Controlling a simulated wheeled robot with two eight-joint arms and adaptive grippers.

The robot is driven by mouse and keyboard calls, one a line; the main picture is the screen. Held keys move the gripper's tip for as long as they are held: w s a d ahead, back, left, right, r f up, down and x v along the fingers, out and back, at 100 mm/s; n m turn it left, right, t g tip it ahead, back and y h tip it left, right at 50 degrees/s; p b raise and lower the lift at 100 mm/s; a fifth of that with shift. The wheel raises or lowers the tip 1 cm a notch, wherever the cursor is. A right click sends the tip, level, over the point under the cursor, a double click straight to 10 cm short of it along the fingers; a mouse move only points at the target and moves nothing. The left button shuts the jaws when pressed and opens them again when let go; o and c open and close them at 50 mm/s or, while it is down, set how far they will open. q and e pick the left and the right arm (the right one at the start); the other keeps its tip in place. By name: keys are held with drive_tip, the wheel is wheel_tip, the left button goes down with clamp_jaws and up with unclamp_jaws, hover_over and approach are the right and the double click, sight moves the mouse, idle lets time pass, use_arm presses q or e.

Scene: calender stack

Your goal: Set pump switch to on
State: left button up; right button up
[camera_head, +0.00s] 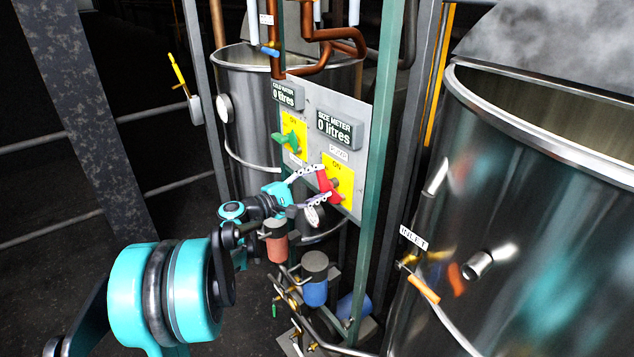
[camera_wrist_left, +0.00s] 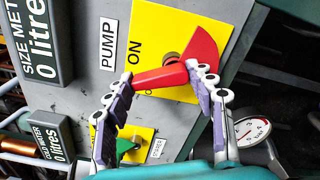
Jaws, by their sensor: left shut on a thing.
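The pump switch (camera_head: 324,182) is a red rotary handle on a yellow plate (camera_head: 345,177) marked ON, under a PUMP label. In the head view it is tilted, from upper left to lower right. My left gripper (camera_head: 318,185) reaches it from the left and is shut on it. In the left wrist view the red switch (camera_wrist_left: 161,78) lies between the two fingers (camera_wrist_left: 160,82), its narrow part across the gap and its broad end to the upper right. My right gripper is not in view.
The grey panel (camera_head: 352,112) carries two litre displays and a green switch (camera_head: 288,141) on another yellow plate. A green post (camera_head: 380,130) stands right of the panel. A large steel tank (camera_head: 540,220) fills the right side; pipes and blue filters (camera_head: 314,293) are below.

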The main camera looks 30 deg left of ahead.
use_arm(q)
drive_tip(key=m, duration=0.5)
drive_tip(key=shift+s+d, duration=0.15)
drive_tip(key=shift+d, duration=0.25)
idle(0.3)
drive_tip(key=o, duration=1.2)
drive_tip(key=shift+c, duration=0.2)
drive_tip(key=v, duration=1.2)
